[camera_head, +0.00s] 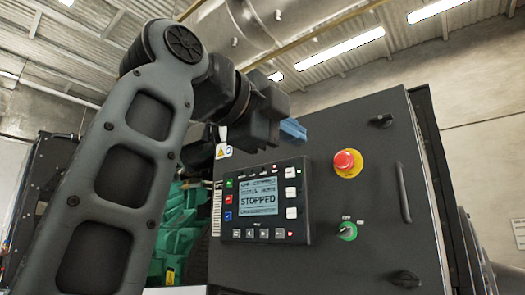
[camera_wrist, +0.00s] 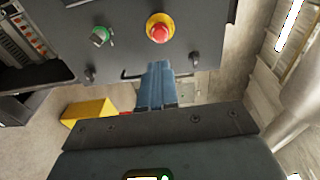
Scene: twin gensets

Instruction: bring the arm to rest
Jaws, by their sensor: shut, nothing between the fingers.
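My arm rises on the left of the head view and bends over at its top joint toward the dark control cabinet. My gripper (camera_head: 293,129) has blue fingers and is held in front of the cabinet's upper left part. In the wrist view my gripper (camera_wrist: 158,70) shows its blue fingers side by side, shut, with nothing between them. The fingertips overlap the cabinet's lower edge in that view. I cannot tell the exact gap between fingertips and cabinet, and no contact shows.
The cabinet (camera_head: 345,120) carries a display panel reading STOPPED (camera_head: 262,203), a red emergency button (camera_head: 347,163), a green rotary switch (camera_head: 347,231) and a door handle (camera_head: 403,192). Green machinery (camera_head: 180,228) stands behind my arm. A yellow block (camera_wrist: 88,112) shows in the wrist view.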

